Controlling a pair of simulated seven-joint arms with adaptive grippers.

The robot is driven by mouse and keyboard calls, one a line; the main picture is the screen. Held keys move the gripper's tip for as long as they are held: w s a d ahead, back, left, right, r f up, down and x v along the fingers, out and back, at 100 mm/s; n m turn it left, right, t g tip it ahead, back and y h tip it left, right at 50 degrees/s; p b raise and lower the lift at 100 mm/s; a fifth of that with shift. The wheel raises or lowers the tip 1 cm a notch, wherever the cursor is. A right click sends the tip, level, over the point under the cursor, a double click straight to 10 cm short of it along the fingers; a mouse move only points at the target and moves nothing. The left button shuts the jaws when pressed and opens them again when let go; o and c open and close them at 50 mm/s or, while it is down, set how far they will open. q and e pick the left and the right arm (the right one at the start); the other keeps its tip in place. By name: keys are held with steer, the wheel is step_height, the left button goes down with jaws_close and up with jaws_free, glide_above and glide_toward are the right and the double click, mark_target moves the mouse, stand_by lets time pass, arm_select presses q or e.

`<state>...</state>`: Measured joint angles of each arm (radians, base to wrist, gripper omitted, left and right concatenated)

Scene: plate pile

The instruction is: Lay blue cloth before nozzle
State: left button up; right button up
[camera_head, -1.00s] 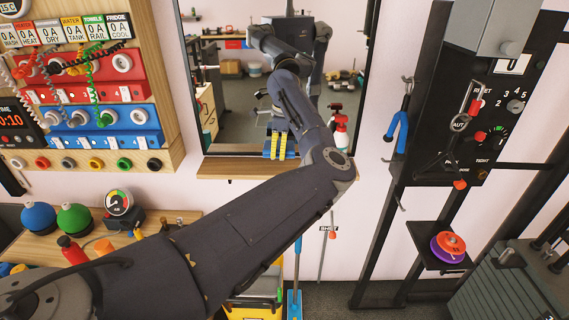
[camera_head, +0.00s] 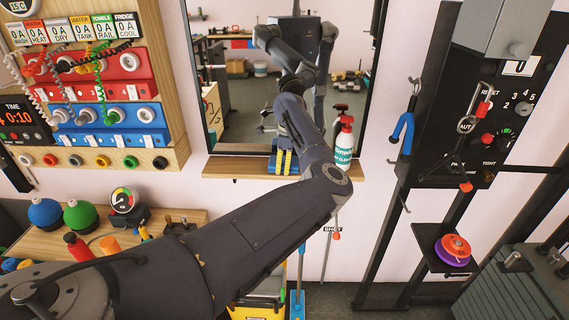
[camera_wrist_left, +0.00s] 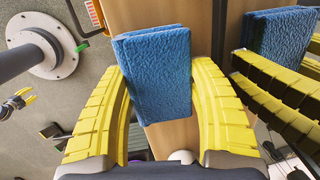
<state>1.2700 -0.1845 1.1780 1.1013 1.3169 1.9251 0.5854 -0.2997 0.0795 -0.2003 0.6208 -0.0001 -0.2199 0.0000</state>
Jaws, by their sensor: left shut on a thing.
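The folded blue cloth (camera_wrist_left: 158,72) is held between the yellow fingers of my left gripper (camera_wrist_left: 160,100) in the left wrist view. The wooden shelf (camera_wrist_left: 180,138) shows behind it. In the head view my left gripper (camera_head: 283,162) is at the shelf (camera_head: 228,166) in front of the mirror, with a little blue of the cloth beside its yellow fingers. I cannot tell whether the cloth touches the shelf. My right gripper is not in view.
The mirror (camera_head: 240,100) rises behind the shelf and reflects my arm. A blue-handled tool (camera_head: 403,130) hangs on the right beside a black control panel (camera_head: 490,130). A board of switches and coiled cords (camera_head: 100,90) is on the left. The shelf's left part is bare.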

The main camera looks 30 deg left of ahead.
arm_select(q)
steer(key=shift+f, duration=0.15)
steer(key=o, duration=0.9)
step_height(320, 180, up, 12)
steer(key=d, duration=0.1)
steer(key=shift+s+d, duration=0.35)
steer(key=shift+s, duration=0.05)
